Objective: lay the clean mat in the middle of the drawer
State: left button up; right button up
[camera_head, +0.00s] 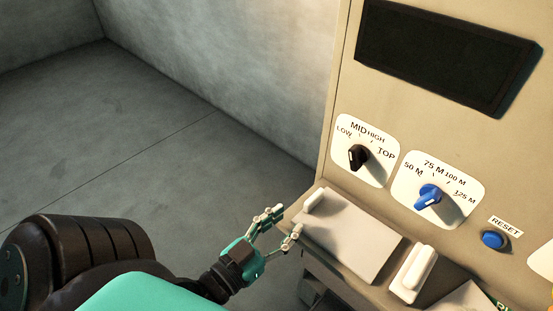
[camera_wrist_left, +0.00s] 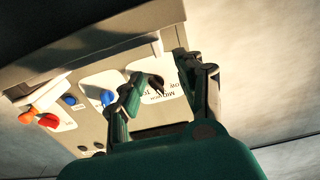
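My left gripper (camera_head: 285,220) is by the left end of the machine's ledge in the head view, its fingers spread apart with nothing seen between them. In the left wrist view the gripper (camera_wrist_left: 166,72) also shows open fingers in front of the machine's panel. A flat pale plate (camera_head: 350,238) with a white handle (camera_head: 315,200) at its left end lies on the ledge, just right of the fingers. I cannot tell whether this plate belongs to the drawer. I cannot make out a clean mat in either view. My right gripper is not in view.
The beige machine carries a black dial (camera_head: 358,157), a blue dial (camera_head: 429,195), a blue reset button (camera_head: 493,240) and a dark screen (camera_head: 447,55). A second white handle (camera_head: 415,272) stands on the ledge. The grey floor (camera_head: 110,125) at left is clear.

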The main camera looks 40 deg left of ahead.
pick_arm(q)
notch_tip(320, 180, down, 25)
jog(key=s+g, duration=0.3)
jog(key=g, duration=0.2)
jog(key=s+f+g, duration=0.3)
jog(key=s+f, duration=0.2)
jog(key=f, duration=0.7)
jog(key=s+d+f+g, duration=0.1)
jog(key=s+f+g, duration=0.3)
jog(key=f, duration=0.9)
jog(key=s, duration=0.2)
jog(key=shift+s+f+m+g+y, duration=0.25)
jog(key=shift+s+m+g+y, duration=0.05)
jog(key=shift+m+y, duration=0.1)
jog(key=shift+o, duration=0.4)
jog(key=s+a+f+g, duration=0.2)
jog(key=s+f+g, duration=0.2)
jog(key=s+f, duration=0.3)
jog(key=s, duration=0.3)
jog(key=shift+a+f+m+y, duration=0.2)
jog(key=shift+f+m+y, duration=0.1)
jog(key=shift+y, duration=0.1)
jog(key=shift+s, duration=0.4)
